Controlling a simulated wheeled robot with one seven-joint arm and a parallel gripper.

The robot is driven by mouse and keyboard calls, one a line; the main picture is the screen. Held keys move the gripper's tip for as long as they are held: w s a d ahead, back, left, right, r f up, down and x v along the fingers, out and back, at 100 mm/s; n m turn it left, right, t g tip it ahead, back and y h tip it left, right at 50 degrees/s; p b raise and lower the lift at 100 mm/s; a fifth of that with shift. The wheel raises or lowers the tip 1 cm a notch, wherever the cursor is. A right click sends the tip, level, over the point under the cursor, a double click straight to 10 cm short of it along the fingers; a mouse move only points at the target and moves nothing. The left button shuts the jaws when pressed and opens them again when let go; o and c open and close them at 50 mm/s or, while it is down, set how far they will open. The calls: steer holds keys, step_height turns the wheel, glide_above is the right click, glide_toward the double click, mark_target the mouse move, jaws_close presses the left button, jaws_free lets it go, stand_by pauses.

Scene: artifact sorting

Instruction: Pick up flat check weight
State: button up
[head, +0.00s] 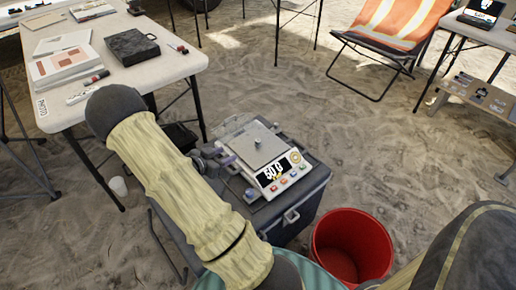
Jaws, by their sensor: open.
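A small grey metal piece (257,142) stands on the square pan of a white digital scale (271,181); it looks like the check weight, but it is too small to tell its shape. The scale display is lit and seems to read about 50 or 60. My gripper (238,177) is mostly hidden behind my own arm. Its purple-tipped fingers show just left of the scale, apart from each other and open, with nothing seen between them. They are to the left of the small metal piece and not touching it.
The scale sits on a dark grey case (305,208). A red bucket (352,245) stands on the sand to its right. A white table (150,72) with papers and a black case is at upper left. An orange striped chair (385,25) stands at the back. Open sand lies between.

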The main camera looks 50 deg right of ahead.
steer(key=shift+r, duration=0.1)
steer(key=b, duration=0.4)
glide_toward(257, 141)
steer(key=x, duration=0.3)
steer(key=shift+w+f, duration=0.15)
steer(key=shift+f, duration=0.2)
steer(key=shift+d, duration=0.2)
steer(key=shift+d, duration=0.1)
steer(key=b+x, duration=0.2)
steer(key=x, duration=0.3)
steer(key=shift+d+r, duration=0.15)
steer(key=shift+r, duration=0.05)
steer(key=shift+c, duration=0.5)
jaws_close()
